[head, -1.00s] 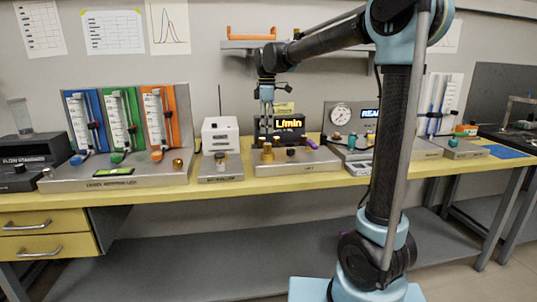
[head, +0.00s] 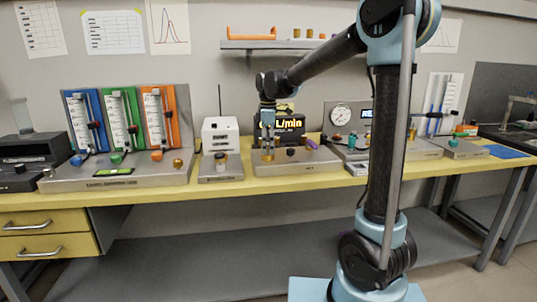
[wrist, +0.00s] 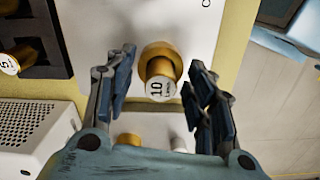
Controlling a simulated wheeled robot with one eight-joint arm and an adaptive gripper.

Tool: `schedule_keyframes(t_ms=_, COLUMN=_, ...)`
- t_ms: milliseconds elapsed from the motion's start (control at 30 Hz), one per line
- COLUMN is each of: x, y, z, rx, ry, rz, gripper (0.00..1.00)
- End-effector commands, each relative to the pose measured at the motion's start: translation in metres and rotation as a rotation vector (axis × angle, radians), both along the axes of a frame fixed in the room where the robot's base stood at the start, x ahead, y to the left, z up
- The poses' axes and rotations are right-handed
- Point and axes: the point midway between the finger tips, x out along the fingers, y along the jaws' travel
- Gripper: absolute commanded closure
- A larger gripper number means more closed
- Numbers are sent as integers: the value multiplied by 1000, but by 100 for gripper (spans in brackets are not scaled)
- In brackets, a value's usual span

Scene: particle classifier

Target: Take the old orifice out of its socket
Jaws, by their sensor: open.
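The orifice is a brass cylinder (wrist: 157,68) with a white end marked "10", standing on a wider brass collar on a light panel. In the head view my gripper (head: 268,149) points straight down over the orifice on the grey base unit (head: 325,165) in front of the L/min display. In the wrist view my gripper (wrist: 162,66) is open, with one finger on each side of the orifice. A gap shows on both sides, so the fingers do not appear to touch it. The socket's inside is hidden beneath the orifice.
A black block at the wrist view's left holds a brass piece marked "5" (wrist: 8,63). A white vented box (wrist: 38,135) is at lower left. In the head view, a black knob (head: 292,152), purple piece (head: 311,144) and L/min display (head: 289,124) stand close by.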

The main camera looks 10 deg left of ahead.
Motion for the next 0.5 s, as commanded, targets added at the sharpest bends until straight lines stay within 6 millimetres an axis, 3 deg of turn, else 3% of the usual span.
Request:
schedule_keyframes(t_ms=67, x=0, y=0, z=0, rx=0, ry=0, rz=0, gripper=50)
schedule_keyframes(t_ms=100, x=0, y=0, z=0, rx=0, ry=0, rz=0, gripper=55)
schedule_keyframes(t_ms=300, x=0, y=0, z=0, rx=0, ry=0, rz=0, gripper=100)
schedule_keyframes(t_ms=500, x=0, y=0, z=0, rx=0, ry=0, rz=0, gripper=100)
